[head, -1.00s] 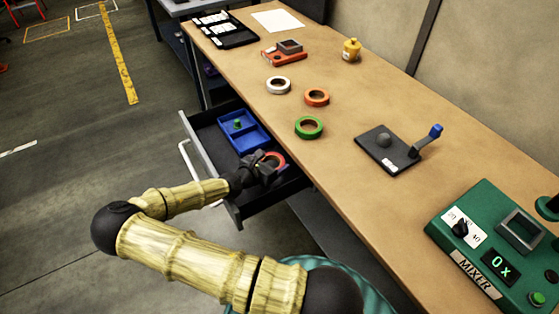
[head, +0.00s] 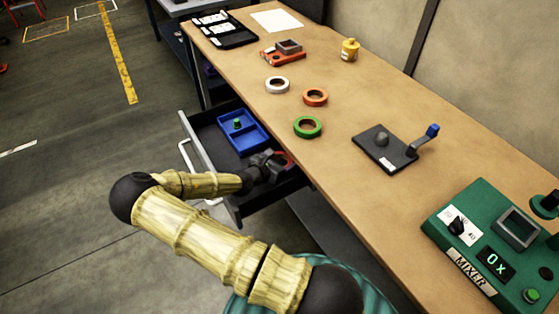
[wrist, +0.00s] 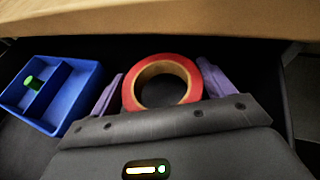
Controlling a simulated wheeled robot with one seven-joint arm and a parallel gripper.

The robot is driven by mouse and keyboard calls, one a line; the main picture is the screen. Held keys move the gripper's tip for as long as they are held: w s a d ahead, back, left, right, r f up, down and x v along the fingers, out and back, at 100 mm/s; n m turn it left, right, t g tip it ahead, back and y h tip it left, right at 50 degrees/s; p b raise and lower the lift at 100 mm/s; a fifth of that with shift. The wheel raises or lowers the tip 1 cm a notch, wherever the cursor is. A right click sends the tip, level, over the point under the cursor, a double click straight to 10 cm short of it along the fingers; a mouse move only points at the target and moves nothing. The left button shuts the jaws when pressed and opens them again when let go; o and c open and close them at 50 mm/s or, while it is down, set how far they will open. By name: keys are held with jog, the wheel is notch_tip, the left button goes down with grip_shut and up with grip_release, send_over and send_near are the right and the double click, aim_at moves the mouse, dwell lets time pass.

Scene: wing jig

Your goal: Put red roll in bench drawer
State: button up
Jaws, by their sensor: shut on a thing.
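The red roll (wrist: 187,77) is between the two purple fingers of my gripper (wrist: 160,88) in the wrist view. My gripper is shut on it, over the inside of the open bench drawer (head: 236,207). In the head view my gripper (head: 278,162) hides most of the red roll, and only a red edge (head: 290,157) shows near the bench side of the drawer. I cannot tell whether the roll touches the drawer floor.
A blue divided tray (head: 256,143) with a small green piece lies in the drawer, left of the roll; it also shows in the wrist view (wrist: 62,117). The bench top (head: 345,190) overhangs the drawer's inner side. Green (head: 308,127), orange (head: 315,97) and white (head: 277,85) rolls lie on the bench.

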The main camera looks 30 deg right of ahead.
jog(key=shift+w+f, duration=0.1)
jog(key=shift+f, duration=0.3)
jog(key=shift+f+b, duration=0.2)
jog(key=shift+b, duration=0.15)
jog(key=o, duration=0.9)
jog(key=shift+a, duration=0.1)
jog(key=shift+r+p, duration=0.5)
jog(key=shift+r, duration=0.1)
jog(key=b+v, duration=0.1)
jog(key=v, duration=1.1)
jog(key=shift+r, duration=0.1)
